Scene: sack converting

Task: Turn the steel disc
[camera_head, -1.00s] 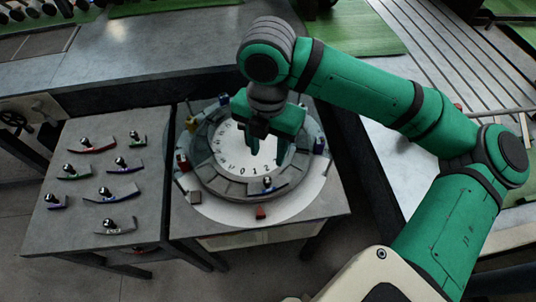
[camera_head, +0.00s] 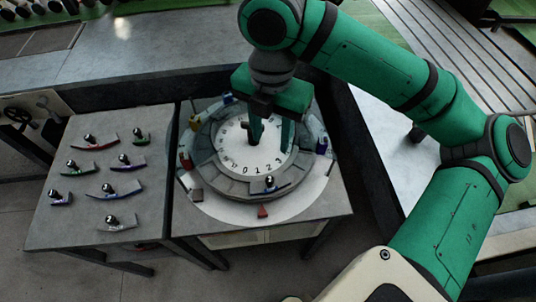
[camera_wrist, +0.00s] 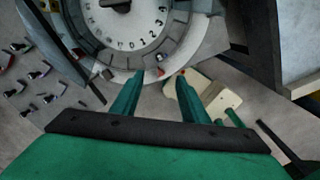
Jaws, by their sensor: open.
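The disc (camera_head: 234,156) is a pale grey round plate with numerals around its edge. It lies flat in the middle of a ring of grey segments (camera_head: 226,184). It also shows, cut off, at the top of the wrist view (camera_wrist: 112,28), with a dark piece at its centre. My gripper (camera_head: 271,138) is open and empty above the disc, pointing down, and hides its right part in the head view. In the wrist view my gripper's two fingers (camera_wrist: 161,82) are apart with nothing between them. I cannot tell the exact height over the disc.
Small coloured blocks (camera_head: 186,160) stand around the ring, and a small red marker (camera_head: 262,212) is in front of it. A side table (camera_head: 60,222) at left carries several curved pieces with ball knobs (camera_head: 121,189). A dark wall (camera_head: 371,170) edges the table on the right.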

